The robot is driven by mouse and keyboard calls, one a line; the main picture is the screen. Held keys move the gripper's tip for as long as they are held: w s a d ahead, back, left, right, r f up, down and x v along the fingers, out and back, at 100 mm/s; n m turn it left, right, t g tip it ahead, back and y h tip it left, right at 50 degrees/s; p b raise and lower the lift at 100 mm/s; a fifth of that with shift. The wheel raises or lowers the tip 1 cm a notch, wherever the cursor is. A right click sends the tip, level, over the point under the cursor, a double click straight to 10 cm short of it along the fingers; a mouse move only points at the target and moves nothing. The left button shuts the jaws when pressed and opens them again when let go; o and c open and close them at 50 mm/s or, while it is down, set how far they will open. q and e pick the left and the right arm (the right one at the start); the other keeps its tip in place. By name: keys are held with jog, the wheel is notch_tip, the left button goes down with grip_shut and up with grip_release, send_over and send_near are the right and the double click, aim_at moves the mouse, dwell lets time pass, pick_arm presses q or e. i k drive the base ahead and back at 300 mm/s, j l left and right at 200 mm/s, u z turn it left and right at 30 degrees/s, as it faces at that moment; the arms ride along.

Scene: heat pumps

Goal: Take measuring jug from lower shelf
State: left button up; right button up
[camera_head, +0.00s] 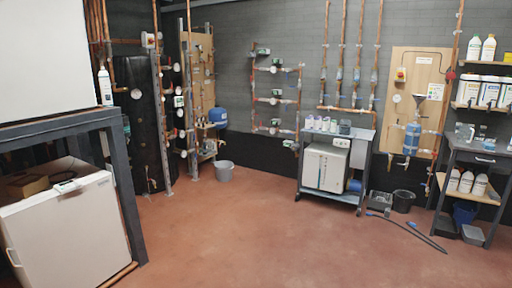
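A clear, jug-like vessel (462,132) stands on the dark worktop of the bench (484,158) at the right edge. It may be the measuring jug, but it is too small to be sure. The bench's lower wooden shelf (490,197) holds a few white bottles (467,182); I cannot make out a jug there. Neither of my grippers is in view.
A blue bucket (464,213) and a grey tub (473,235) stand under the bench. A wheeled cart (337,133) stands centre right. The red floor (260,235) ahead is clear.

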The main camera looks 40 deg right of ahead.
aim_at(211, 143)
jog(key=z, duration=1.1)
